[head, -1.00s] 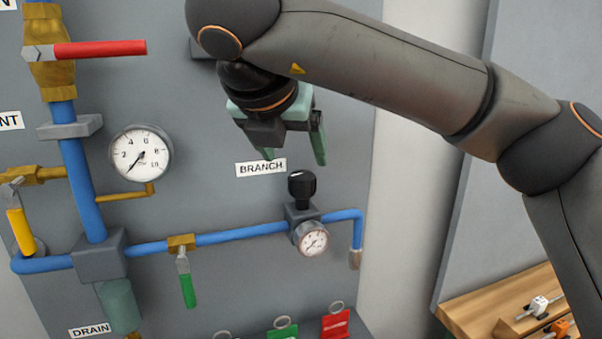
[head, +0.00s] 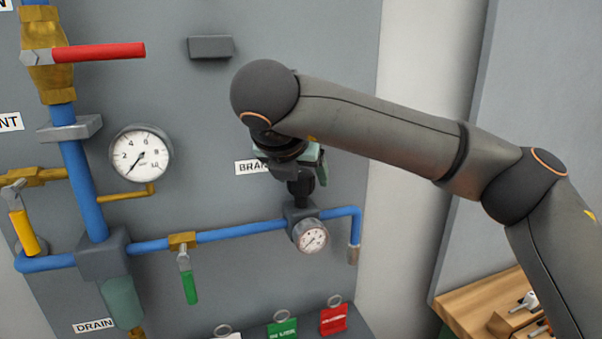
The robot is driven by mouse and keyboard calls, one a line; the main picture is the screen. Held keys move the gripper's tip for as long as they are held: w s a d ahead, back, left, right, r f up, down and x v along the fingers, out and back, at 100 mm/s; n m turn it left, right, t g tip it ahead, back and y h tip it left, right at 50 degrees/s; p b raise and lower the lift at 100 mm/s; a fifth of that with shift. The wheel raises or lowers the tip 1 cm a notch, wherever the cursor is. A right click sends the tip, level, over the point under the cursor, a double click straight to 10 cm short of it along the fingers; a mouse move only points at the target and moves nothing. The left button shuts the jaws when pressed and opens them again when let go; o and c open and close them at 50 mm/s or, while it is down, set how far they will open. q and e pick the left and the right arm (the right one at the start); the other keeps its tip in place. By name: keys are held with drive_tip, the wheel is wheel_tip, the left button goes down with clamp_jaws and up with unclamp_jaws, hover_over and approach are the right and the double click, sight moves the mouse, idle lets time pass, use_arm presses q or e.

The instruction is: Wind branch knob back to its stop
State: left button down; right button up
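The black branch knob (head: 301,188) stands upright on the grey regulator body (head: 298,212) on the blue branch pipe, above a small round gauge (head: 311,236). My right gripper (head: 303,178) is right over the knob, pointing down, with its fingers at the knob's upper part. The knob's top is hidden by the gripper, and I cannot tell whether the fingers touch it. The white BRANCH label (head: 247,167) is partly covered by the gripper. My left gripper is not in view.
A red-handled valve (head: 98,52), a large gauge (head: 141,155), a yellow-handled valve (head: 24,230) and a green-handled valve (head: 188,285) sit on the left of the panel. Coloured tags (head: 334,319) lie at the bottom. A wooden bench (head: 470,300) is at lower right.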

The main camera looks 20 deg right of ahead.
clamp_jaws()
idle(0.3)
